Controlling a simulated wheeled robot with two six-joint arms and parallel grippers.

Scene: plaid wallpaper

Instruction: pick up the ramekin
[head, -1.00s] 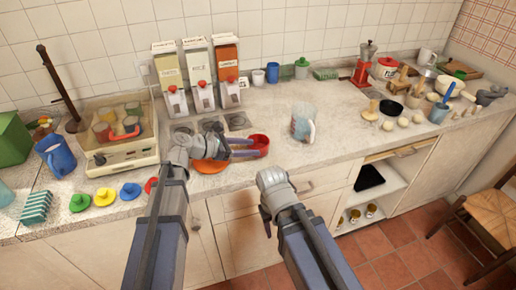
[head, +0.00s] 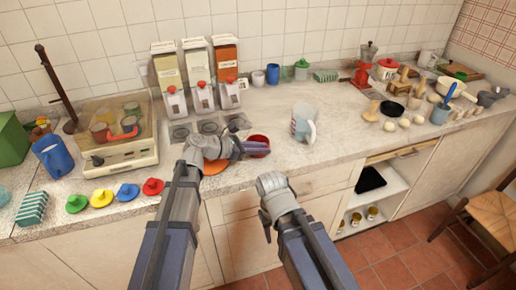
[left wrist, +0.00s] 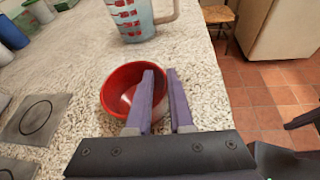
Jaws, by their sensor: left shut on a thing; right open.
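The ramekin (head: 258,139), a small red bowl, sits near the counter's front edge. It also shows in the left wrist view (left wrist: 118,88). My left gripper (head: 264,149) is shut on its wall. In the left wrist view, one purple finger of the gripper (left wrist: 160,73) is inside the bowl and the other is outside, with the rim between them. The ramekin looks upright; whether it is clear of the counter I cannot tell. My right gripper (head: 267,232) is open and empty, low in front of the cabinets, its fingers mostly hidden.
A measuring jug (head: 301,125) stands to the right of the ramekin. An orange plate (head: 215,167) is partly hidden under my left gripper. Dispensers (head: 203,97) stand behind it, coloured lids (head: 128,191) to the left.

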